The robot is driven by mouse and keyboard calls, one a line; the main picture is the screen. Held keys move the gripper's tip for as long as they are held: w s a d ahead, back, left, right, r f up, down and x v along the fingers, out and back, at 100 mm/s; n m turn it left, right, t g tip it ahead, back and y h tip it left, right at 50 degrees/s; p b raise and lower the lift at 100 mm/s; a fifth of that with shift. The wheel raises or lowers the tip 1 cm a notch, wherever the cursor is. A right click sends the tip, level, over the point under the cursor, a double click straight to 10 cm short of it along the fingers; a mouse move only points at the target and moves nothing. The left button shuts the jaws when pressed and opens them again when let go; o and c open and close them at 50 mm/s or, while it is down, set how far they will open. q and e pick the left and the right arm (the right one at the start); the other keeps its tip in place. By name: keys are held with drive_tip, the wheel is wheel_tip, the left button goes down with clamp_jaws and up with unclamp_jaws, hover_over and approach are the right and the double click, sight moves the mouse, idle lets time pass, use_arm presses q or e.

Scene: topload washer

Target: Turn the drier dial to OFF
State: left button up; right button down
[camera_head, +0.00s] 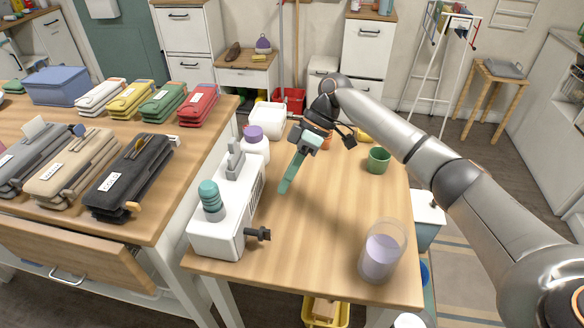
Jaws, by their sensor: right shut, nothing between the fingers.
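No clearly recognisable drier or marked dial shows. A white box-shaped machine (217,237) stands at the left front of the wooden table. A black knob (258,234) sticks out of its right side, and a teal ribbed cylinder (211,200) and a grey lever-like part (235,160) stand on top. I cannot tell if any of these is the dial, and no OFF mark is legible. My right gripper (285,187) is shut and empty, its teal fingers pointing down over the table, right of the machine and apart from the knob. My left gripper is out of view.
A clear cup of lilac liquid (382,252) stands at the table's front right, and a green cup (378,160) behind it. A purple-lidded jar (254,142) and a white container (268,120) stand behind the machine. The table's middle (320,235) is clear. Folded bundles lie on the left counter.

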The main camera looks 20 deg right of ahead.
sight(258, 233)
drive_tip(key=x, duration=0.4)
drive_tip(key=shift+s+a+f+p, duration=0.2)
drive_tip(key=shift+s+a+p, duration=0.4)
drive_tip(key=shift+s+a, duration=0.45)
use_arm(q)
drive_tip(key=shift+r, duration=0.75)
use_arm(e)
drive_tip(key=shift+s+a+f, duration=0.1)
drive_tip(key=shift+s+a, duration=0.2)
drive_tip(key=shift+s, duration=0.4)
drive_tip(key=shift+w+p, duration=0.1)
drive_tip(key=shift+p, duration=0.2)
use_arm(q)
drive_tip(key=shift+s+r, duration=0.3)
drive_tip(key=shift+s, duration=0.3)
use_arm(e)
drive_tip(key=shift+t, duration=0.3)
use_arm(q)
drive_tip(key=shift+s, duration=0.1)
use_arm(e)
drive_tip(key=shift+a+h, duration=0.1)
drive_tip(key=shift+h, duration=0.2)
